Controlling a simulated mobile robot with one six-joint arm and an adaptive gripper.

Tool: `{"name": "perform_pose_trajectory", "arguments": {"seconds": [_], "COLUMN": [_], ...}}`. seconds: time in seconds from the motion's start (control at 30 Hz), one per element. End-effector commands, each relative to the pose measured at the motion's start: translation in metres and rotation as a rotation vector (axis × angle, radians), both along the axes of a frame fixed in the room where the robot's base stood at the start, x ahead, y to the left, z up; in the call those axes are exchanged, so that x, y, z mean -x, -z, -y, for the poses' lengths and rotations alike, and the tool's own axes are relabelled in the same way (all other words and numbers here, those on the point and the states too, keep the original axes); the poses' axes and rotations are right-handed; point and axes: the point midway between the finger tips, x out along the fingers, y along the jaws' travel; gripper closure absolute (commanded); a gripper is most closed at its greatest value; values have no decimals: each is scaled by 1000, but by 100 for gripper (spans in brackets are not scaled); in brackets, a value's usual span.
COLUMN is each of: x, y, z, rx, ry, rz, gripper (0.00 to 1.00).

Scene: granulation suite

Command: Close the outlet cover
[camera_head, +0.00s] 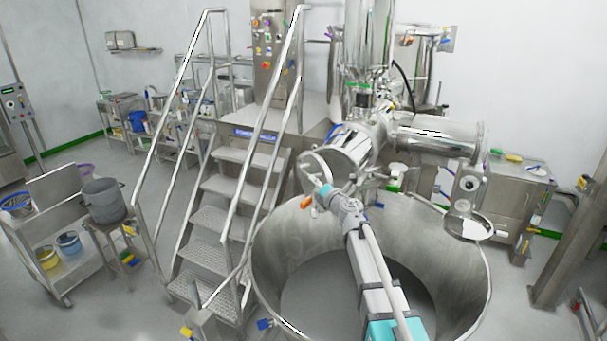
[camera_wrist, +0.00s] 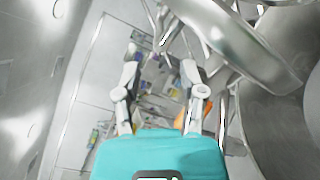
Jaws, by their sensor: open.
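The outlet is a shiny steel cylinder (camera_head: 354,146) on the granulator, above the large steel bin. A round steel cover (camera_head: 314,164) shows at its left end, and I cannot tell how far it stands open. My gripper (camera_head: 322,192) is at the lower edge of this cover, over the bin's rim. In the wrist view my gripper (camera_wrist: 160,72) has its two fingers spread with nothing between them. A curved steel rim (camera_wrist: 245,45), likely of the cover or outlet, is to their upper right. An orange part (camera_wrist: 208,115) shows beside the right finger.
The large open steel bin (camera_head: 262,255) stands under my arm. Steel steps with handrails (camera_head: 205,215) stand close on the left. Another round steel lid (camera_head: 468,227) hangs at the right. A trolley with buckets (camera_head: 45,225) is at the far left.

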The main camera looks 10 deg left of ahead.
Motion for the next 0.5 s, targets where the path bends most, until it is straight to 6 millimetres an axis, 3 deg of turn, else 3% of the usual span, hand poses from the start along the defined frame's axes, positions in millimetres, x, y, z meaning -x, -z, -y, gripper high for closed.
{"name": "perform_pose_trajectory", "arguments": {"seconds": [0.2, 0.5], "x": [-32, -62], "y": [0, 0], "z": [-20, -41], "rx": [0, 0], "ry": [0, 0], "rz": [0, 0], "gripper": [48, 48]}}
